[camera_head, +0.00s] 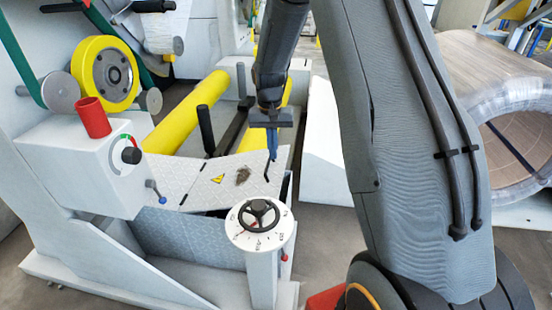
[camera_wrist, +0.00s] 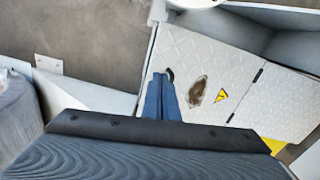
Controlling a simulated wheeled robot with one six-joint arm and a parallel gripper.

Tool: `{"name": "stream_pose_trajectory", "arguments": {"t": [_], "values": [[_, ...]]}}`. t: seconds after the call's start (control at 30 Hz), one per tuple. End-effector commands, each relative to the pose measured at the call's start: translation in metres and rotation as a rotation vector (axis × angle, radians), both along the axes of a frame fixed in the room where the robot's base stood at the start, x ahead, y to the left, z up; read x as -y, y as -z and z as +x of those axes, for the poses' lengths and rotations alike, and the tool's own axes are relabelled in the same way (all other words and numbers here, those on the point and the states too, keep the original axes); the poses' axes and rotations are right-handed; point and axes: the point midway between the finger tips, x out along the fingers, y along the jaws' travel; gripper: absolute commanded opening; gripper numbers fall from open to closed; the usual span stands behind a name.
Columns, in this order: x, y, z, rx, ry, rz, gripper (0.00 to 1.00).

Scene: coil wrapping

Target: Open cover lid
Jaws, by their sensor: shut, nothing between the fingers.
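The cover lid (camera_head: 222,166) is a pale diamond-plate panel with a yellow warning triangle and a dark brown stain; it lies roughly flat on the machine. It also shows in the wrist view (camera_wrist: 226,55). A thin black handle (camera_head: 267,171) stands near its right edge. My gripper (camera_head: 272,154) points down with its blue fingers together, right at the handle's upper end. In the wrist view the fingers (camera_wrist: 163,84) end beside the handle (camera_wrist: 170,74), which is partly hidden. I cannot tell whether they touch it.
A white post with a black handwheel (camera_head: 259,213) stands in front of the lid. A grey box with a red cup (camera_head: 93,118) is at left. Yellow rollers (camera_head: 190,112) lie behind. A large wrapped coil (camera_head: 500,85) is at right. Bare floor shows in the wrist view (camera_wrist: 95,45).

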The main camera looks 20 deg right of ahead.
Motion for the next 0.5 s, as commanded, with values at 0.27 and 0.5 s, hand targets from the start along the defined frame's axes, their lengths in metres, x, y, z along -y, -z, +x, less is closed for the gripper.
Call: {"name": "stream_pose_trajectory", "arguments": {"t": [0.27, 0.5], "values": [[-0.001, -0.065, -0.099, 0.012, -0.094, 0.014, 0.0], [-0.006, -0.092, -0.187, 0.015, -0.167, 0.024, 0.0]]}}
